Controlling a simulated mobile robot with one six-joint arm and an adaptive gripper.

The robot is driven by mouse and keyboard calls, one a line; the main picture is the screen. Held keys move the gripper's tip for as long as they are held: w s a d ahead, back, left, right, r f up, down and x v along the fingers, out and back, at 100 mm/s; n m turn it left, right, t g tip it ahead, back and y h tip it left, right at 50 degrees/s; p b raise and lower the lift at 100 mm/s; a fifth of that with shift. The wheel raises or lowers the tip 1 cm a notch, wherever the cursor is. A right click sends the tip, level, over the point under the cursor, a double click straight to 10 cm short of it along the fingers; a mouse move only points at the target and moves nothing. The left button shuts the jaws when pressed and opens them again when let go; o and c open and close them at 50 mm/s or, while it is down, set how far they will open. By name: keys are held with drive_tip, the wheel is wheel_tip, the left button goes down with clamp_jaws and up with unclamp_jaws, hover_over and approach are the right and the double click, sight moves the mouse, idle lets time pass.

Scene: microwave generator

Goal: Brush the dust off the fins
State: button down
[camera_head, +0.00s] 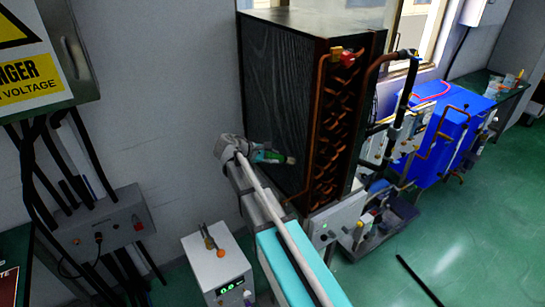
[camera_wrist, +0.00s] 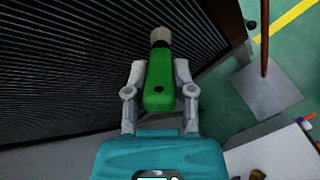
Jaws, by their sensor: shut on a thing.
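The dark finned panel (camera_head: 277,95) is the broad left face of a tall unit in the head view. Its fine parallel fins (camera_wrist: 60,75) fill the left of the wrist view. My gripper (camera_wrist: 160,82) is shut on the green handle of a brush (camera_wrist: 158,90). The brush's pale bristle tip (camera_wrist: 160,37) points away from the gripper, over the lower right part of the fins. In the head view the brush (camera_head: 270,157) points right, in front of the panel near its lower edge. I cannot tell whether the bristles touch the fins. I cannot make out dust.
Copper bends (camera_head: 332,130) run down the unit's right edge. A blue unit with pipes (camera_head: 445,130) is at the right. Green floor at right is mostly open.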

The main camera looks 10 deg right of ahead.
drive_tip(key=shift+w+d, duration=0.1)
drive_tip(key=w, duration=0.2)
drive_tip(key=w+a, duration=0.1)
drive_tip(key=shift+w+a, duration=0.2)
drive_tip(key=shift+w, duration=0.15)
idle(0.4)
idle(0.3)
drive_tip(key=s+a, duration=0.2)
drive_tip(key=a, duration=0.3)
drive_tip(key=shift+a, duration=0.35)
drive_tip(key=shift+a, duration=0.1)
idle(0.5)
drive_tip(key=a, duration=0.1)
drive_tip(key=s+a, duration=0.1)
drive_tip(key=shift+a, duration=0.35)
drive_tip(key=shift+w+d, duration=0.1)
drive_tip(key=shift+d, duration=0.05)
idle(0.6)
